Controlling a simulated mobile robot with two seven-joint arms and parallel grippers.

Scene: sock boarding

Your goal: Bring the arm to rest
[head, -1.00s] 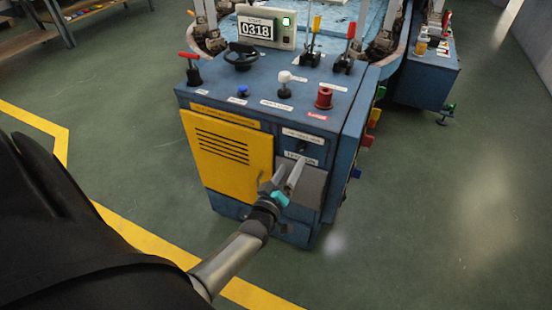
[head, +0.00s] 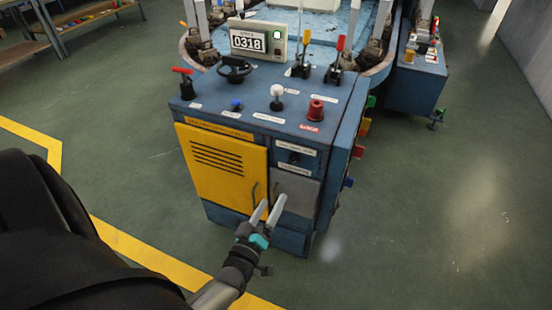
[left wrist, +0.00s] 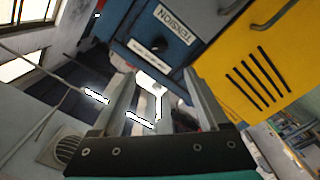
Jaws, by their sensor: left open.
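My left gripper (head: 272,204) is open and empty in front of the lower front of the blue machine cabinet (head: 290,240). Its two pale fingers point up at the cabinet, overlapping the lower edge of the grey door (head: 297,190) in the head view. I cannot tell whether they touch it. In the left wrist view the open fingers (left wrist: 158,78) have nothing between them, with the blue panel labelled TENSION (left wrist: 174,25) beyond. My right gripper is in neither view.
The yellow louvred door (head: 222,175) is beside the grey one. Levers, knobs and a display reading 0318 (head: 248,41) stand on top. Coloured parts line the cabinet's right side. Green floor (head: 420,230) is clear to the right. A shelf (head: 85,15) stands at the far left.

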